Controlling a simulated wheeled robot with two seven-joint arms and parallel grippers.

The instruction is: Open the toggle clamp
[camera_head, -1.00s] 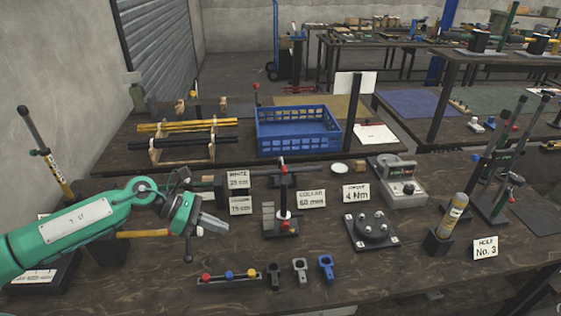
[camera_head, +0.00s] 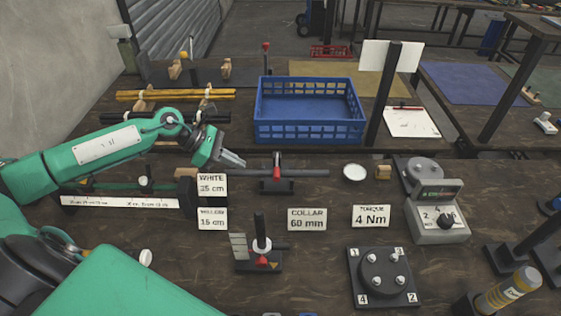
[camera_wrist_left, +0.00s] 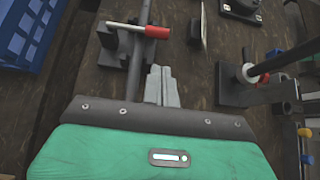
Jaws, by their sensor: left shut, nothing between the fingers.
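The toggle clamp (camera_head: 278,184) is a small dark fixture with a red-gripped handle, mounted around a long dark bar on the bench. In the left wrist view its red handle (camera_wrist_left: 156,32) lies across the bar just beyond my fingertips. In the head view the handle appears to stand up. My left gripper (camera_head: 240,161) reaches in from the left above the bar's left part, fingers pointing right toward the clamp. The fingers also show in the left wrist view (camera_wrist_left: 162,84), shut and empty, apart from the handle. My right gripper is not in view.
A blue crate (camera_head: 310,132) stands behind the clamp. A collar stand (camera_head: 260,250) with a dark post is in front. Label cards (camera_head: 307,219), a bolted plate (camera_head: 382,275) and a grey torque tester (camera_head: 438,215) lie to the right. Bench between them is clear.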

